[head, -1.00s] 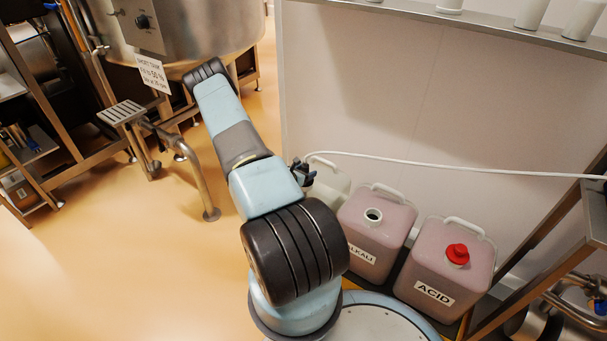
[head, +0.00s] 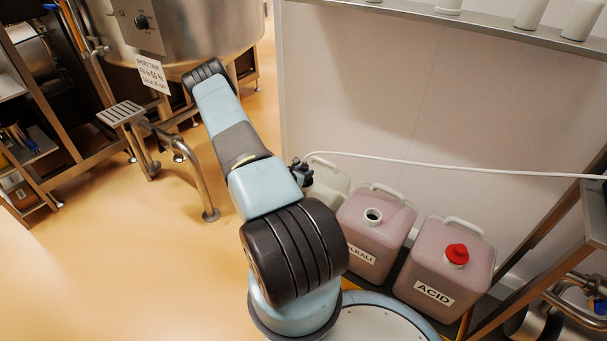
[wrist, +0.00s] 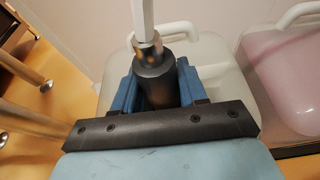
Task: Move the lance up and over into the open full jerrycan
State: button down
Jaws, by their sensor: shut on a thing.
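My gripper (wrist: 157,92) is shut on the lance (wrist: 153,62), a black cylinder with a metal collar and a white hose at its top. In the head view the gripper (head: 301,174) shows small and dark, partly hidden behind my arm, at the left pale jerrycan (head: 331,178). This jerrycan also fills the area behind the gripper in the wrist view (wrist: 215,65). The lance's lower end is hidden, so I cannot tell whether it is inside that can. The open full jerrycan (head: 377,225), pink and labelled ALKALI, stands just right, its round mouth uncovered.
A pink ACID jerrycan (head: 446,270) with a red cap (head: 457,254) stands further right. The white hose (head: 450,168) runs right across the wall panel (head: 400,90). A metal frame (head: 540,235) borders the right. Carry handles rise above the cans.

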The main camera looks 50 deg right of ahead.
jog(key=shift+r, duration=0.1)
jog(key=shift+r, duration=0.4)
notch_tip(320, 180, up, 32)
jog(key=shift+r, duration=0.25)
dwell(1.4)
jog(key=shift+w, duration=0.1)
